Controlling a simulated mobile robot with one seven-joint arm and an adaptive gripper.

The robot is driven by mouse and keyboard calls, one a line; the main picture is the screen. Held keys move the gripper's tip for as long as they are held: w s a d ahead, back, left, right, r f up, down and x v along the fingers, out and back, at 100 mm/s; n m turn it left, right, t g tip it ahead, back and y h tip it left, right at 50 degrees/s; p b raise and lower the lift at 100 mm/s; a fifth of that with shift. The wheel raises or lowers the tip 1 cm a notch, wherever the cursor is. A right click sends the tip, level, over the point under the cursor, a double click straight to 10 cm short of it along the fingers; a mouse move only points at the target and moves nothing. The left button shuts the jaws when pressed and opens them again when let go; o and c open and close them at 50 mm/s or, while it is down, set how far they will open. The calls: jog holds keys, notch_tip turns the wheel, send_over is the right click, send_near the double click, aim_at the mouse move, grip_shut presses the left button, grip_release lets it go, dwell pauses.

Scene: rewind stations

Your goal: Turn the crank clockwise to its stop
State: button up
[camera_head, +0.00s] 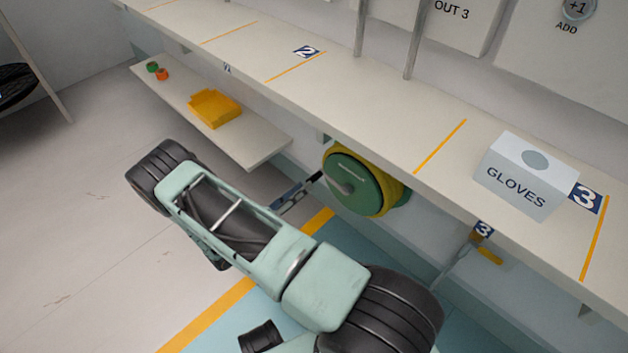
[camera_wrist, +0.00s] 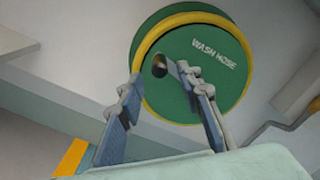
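A green hose reel (camera_head: 372,190) with a yellow rim hangs under the long counter in the head view. It fills the upper middle of the wrist view (camera_wrist: 212,85) and is marked "WASH HOSE". In the wrist view, a dark round crank knob (camera_wrist: 160,67) shows between the fingertips of my gripper (camera_wrist: 160,77). The fingers are apart, with a visible gap on each side of the knob. Depth between fingertips and knob is hard to judge.
The counter (camera_head: 370,110) overhangs the reel. A low shelf (camera_head: 262,147) with a yellow tray (camera_head: 215,108) is at the left. A bent grey rod with a yellow grip (camera_head: 490,256) sticks out to the right. A gloves box (camera_head: 523,178) stands above. Floor at left is clear.

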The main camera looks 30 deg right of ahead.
aim_at(314, 179)
jog(key=x, duration=0.6)
jog(key=shift+b, duration=0.4)
jog(key=shift+c, duration=0.7)
grip_shut()
